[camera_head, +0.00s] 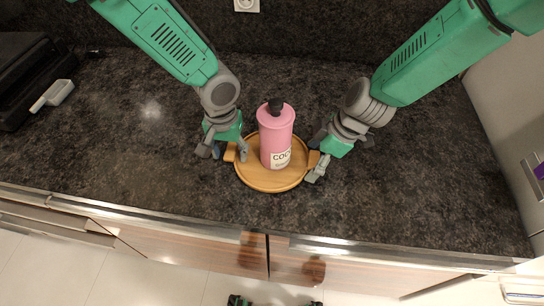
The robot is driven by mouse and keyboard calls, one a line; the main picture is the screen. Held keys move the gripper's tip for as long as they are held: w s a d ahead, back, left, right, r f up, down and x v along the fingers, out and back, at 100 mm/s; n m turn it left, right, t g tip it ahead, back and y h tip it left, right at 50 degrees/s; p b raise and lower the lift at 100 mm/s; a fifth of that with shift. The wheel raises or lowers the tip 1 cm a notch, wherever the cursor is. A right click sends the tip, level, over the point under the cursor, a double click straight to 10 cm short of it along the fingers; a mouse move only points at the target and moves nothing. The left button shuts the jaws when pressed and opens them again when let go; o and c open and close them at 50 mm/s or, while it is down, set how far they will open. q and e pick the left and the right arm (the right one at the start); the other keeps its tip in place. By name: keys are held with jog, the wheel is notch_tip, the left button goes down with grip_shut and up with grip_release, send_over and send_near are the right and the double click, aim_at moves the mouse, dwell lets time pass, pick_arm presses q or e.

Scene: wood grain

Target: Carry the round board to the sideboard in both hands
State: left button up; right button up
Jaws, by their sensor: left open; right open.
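The round wooden board (258,180) lies on the dark counter, with a small handle on its left and right sides. A pink bottle (275,135) with a black cap and a white label stands upright on it. My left gripper (228,152) is open at the board's left handle, its fingers on both sides of it. My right gripper (316,160) is open at the right handle, its fingers partly hiding it. I cannot tell whether the fingers touch the handles.
The dark speckled counter (110,150) is clear around the board. A black case-like object (30,75) and a small white-handled item (53,94) sit at the far left. A light grey appliance (510,110) stands at the right. Wooden cabinets (200,245) are below the front edge.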

pick_arm(q)
jog(key=shift+s, duration=0.1)
grip_shut()
pick_arm(e)
jog(key=c, duration=1.6)
pick_arm(q)
jog(key=shift+d, duration=0.1)
pick_arm(e)
jog(key=shift+o, duration=0.2)
jog(key=shift+r, duration=0.1)
